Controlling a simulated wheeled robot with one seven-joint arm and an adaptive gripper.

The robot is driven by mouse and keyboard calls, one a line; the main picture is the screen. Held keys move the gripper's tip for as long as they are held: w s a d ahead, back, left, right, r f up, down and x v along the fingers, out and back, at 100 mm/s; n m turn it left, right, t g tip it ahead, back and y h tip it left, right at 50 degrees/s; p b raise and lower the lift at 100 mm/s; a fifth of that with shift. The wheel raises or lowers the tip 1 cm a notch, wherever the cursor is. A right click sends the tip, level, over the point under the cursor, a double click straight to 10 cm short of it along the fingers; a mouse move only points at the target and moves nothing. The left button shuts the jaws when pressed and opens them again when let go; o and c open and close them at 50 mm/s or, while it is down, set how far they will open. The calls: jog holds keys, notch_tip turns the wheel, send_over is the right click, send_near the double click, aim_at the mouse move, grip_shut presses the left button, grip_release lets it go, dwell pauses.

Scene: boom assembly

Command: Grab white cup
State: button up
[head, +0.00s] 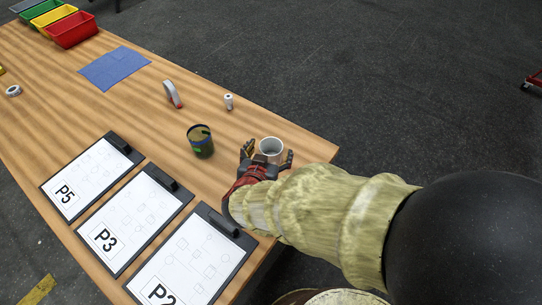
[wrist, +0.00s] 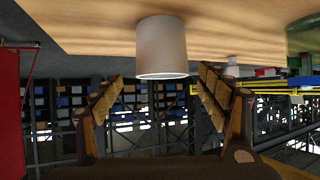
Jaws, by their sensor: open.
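The white cup (head: 271,147) stands upright on the wooden table near its right end, and it also shows in the wrist view (wrist: 162,48), where the picture is upside down. My gripper (head: 266,152) is open at the cup, with a finger on either side of it in the head view. In the wrist view my two fingers (wrist: 162,98) are spread apart, and the cup appears centred beyond the gap between them. I cannot tell whether a finger touches the cup.
A small white bulb-like item (head: 229,102) and a grey-and-red tool (head: 173,94) lie farther back. Clipboards (head: 190,262) line the near edge. A blue cloth (head: 114,68) and coloured bins (head: 71,30) are at far left.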

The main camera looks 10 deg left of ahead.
aim_at(273, 142)
jog(key=b+x, duration=0.1)
jog(key=x, duration=0.2)
jog(key=shift+w+a+f+b, duration=0.15)
jog(key=shift+w+f+b, duration=0.05)
jog(key=shift+w+b, duration=0.15)
jog(key=shift+s+r, duration=0.1)
jog(key=shift+c, duration=1.3)
jog(key=c, duration=1)
